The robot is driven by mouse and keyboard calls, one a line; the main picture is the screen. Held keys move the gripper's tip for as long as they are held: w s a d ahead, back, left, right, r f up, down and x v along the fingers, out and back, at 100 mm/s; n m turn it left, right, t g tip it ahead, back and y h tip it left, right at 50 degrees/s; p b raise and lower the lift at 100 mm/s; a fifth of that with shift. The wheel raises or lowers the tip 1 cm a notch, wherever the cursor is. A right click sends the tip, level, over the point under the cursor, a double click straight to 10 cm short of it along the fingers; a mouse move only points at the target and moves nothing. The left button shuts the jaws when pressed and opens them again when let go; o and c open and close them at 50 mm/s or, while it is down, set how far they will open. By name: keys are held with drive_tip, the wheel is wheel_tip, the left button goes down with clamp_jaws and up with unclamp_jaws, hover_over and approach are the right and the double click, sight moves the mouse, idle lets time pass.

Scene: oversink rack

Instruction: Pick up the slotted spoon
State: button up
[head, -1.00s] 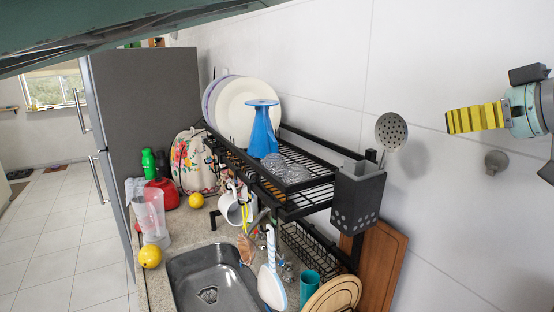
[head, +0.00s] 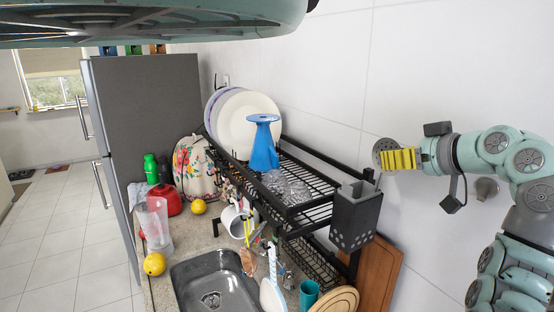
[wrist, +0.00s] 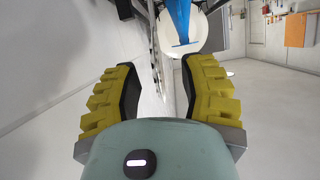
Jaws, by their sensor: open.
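The slotted spoon (head: 380,147) stands head up in the dark utensil holder (head: 356,212) at the rack's right end in the head view. Its round, pierced grey head is partly covered by my gripper (head: 388,159). The yellow fingers overlap the spoon's head from the right; the head view does not show whether they touch. In the wrist view my gripper (wrist: 158,70) is open, with a gap between its fingers. A thin grey upright shape shows in that gap, perhaps the spoon edge-on; I cannot tell for sure.
The black dish rack (head: 308,212) holds plates (head: 252,122), a blue funnel-shaped item (head: 263,145) and clear glasses (head: 287,186). A wooden board (head: 378,275) leans below the holder. A round wall fitting (head: 487,189) is near my arm. The tiled wall is close behind.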

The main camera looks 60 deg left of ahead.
sight(374, 158)
drive_tip(key=p+x, duration=0.3)
drive_tip(key=shift+a+r, duration=0.1)
drive_tip(key=shift+r, duration=0.1)
drive_tip(key=shift+w+a+f, duration=0.15)
drive_tip(key=shift+a+f, duration=0.3)
drive_tip(key=shift+a, duration=0.05)
drive_tip(key=shift+c, duration=0.3)
drive_tip(key=shift+d, duration=0.1)
clamp_jaws()
